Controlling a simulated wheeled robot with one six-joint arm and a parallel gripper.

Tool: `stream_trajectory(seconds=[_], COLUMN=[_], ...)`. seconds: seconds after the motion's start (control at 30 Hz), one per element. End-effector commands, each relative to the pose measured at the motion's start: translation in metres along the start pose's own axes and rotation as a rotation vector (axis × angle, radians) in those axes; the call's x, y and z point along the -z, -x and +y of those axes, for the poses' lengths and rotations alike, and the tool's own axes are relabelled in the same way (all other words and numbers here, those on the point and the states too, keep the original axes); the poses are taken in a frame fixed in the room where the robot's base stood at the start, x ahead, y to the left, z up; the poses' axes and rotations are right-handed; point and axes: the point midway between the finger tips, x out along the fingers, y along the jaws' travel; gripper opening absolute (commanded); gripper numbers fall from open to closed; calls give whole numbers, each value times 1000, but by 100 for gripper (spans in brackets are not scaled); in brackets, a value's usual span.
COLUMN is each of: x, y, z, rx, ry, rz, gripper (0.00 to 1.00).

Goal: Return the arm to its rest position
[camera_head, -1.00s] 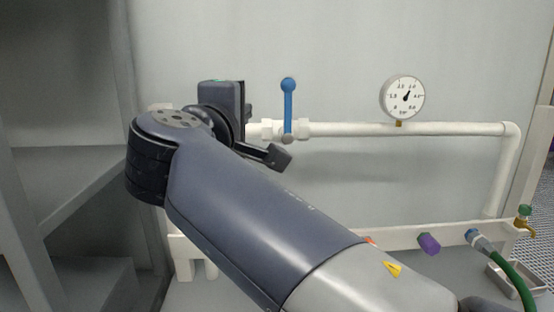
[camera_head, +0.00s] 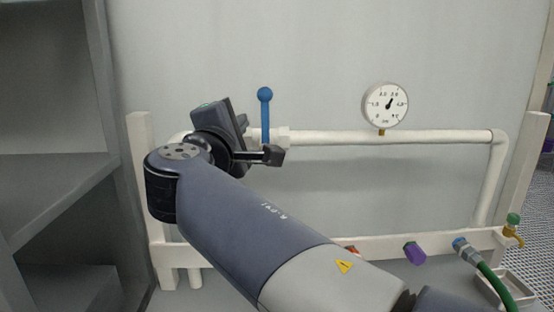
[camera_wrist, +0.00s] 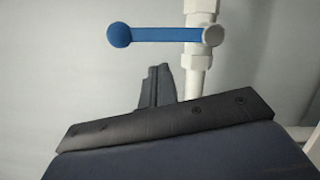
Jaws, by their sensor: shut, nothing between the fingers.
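My gripper (camera_head: 274,155) is shut and empty in front of the white pipe, just below the blue-handled valve. In the wrist view its dark fingers (camera_wrist: 157,84) are together, with a gap between their tips and the valve's blue lever (camera_wrist: 165,35). In the head view the blue lever (camera_head: 265,115) stands upright, with its round knob at the top. The wrist and forearm of my arm reach across the lower middle of the head view and hide part of the pipe and frame behind.
A round gauge (camera_head: 385,105) sits on the white pipe (camera_head: 420,137). A purple fitting (camera_head: 414,253), a green hose (camera_head: 495,287) and a brass tap (camera_head: 512,232) are at lower right. A grey shelf unit (camera_head: 50,180) stands close on the left.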

Motion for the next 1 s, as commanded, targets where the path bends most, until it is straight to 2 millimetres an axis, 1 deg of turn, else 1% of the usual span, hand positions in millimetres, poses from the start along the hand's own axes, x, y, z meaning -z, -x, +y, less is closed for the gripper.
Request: stream_trajectory(seconds=[0.17,0.3,0.6,0.8,1.0], x=[14,24,36,39,40], y=[4,6,9,10,10], z=[-7,-16,-38,-50,-56], rx=[-57,-103,-195,-236,-253], ry=[235,423,789,952,1015], rz=[3,3,2,2,1], gripper=[0,0,0,0,0])
